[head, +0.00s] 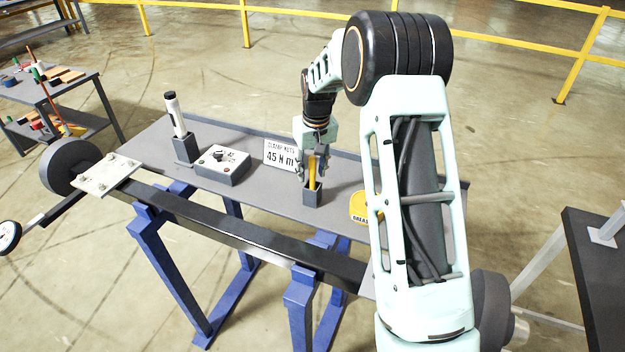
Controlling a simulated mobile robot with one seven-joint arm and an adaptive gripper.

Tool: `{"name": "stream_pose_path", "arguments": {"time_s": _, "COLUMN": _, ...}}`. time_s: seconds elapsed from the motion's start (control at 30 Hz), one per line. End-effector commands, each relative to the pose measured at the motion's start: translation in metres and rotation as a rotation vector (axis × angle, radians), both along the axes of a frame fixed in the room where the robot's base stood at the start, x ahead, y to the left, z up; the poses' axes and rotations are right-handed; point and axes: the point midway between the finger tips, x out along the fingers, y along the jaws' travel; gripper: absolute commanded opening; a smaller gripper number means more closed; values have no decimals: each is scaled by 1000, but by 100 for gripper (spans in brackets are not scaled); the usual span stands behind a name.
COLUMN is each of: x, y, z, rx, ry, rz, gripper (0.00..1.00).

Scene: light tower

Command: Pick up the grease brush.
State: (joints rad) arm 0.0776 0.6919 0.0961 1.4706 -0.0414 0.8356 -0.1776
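The grease brush (312,172) shows as a narrow yellow handle standing upright in a small dark square holder (312,195) on the grey bench. Its lower end is hidden inside the holder. My gripper (312,168) points down over the holder, with one finger on each side of the yellow handle. The fingers look spread, with a gap to the handle. The brush still sits in its holder.
On the grey bench (235,205) stand a black-and-white tool in a holder (177,125), a grey switch box (222,163) and a "45 N m" sign (281,156). A yellow grease-marked item (359,207) is partly behind my arm. A dark beam (235,232) runs along the front.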

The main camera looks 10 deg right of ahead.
Motion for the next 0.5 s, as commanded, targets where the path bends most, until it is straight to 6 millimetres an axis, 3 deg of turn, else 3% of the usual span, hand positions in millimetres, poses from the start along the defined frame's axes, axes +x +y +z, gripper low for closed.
{"name": "stream_pose_path", "arguments": {"time_s": 0.13, "x": 2, "y": 1, "z": -11, "rx": 0, "ry": 0, "rz": 1, "gripper": 35}}
{"name": "stream_pose_path", "arguments": {"time_s": 0.37, "x": 2, "y": 1, "z": -12, "rx": 0, "ry": -1, "rz": 1, "gripper": 34}}
{"name": "stream_pose_path", "arguments": {"time_s": 0.5, "x": 2, "y": 1, "z": -12, "rx": 0, "ry": -1, "rz": 1, "gripper": 19}}
